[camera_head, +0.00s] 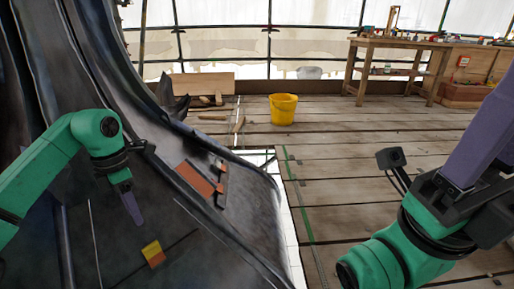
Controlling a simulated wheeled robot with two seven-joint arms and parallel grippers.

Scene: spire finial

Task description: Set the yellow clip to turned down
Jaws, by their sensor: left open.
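The yellow clip (151,249) is a small block, yellow on its upper part, with an orange-brown part below. It lies on the dark curved metal sheet (215,255) at the lower left, beside a dark seam. I cannot tell its exact turn from this view. My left gripper (136,221) is open, with its purple finger pointing down just above and left of the clip in the picture, apart from it. The fingers overlap, so the gap is hidden. My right gripper (490,130) is at the right, pointing up and away; its fingertips are cut off, and it is far from the clip.
A copper-coloured plate (195,178) with small copper tabs (220,188) sits on the sheet right of my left gripper. A yellow bucket (283,110) stands on the plank floor (345,190). A workbench (400,45) is at the back right. The middle floor is mostly clear.

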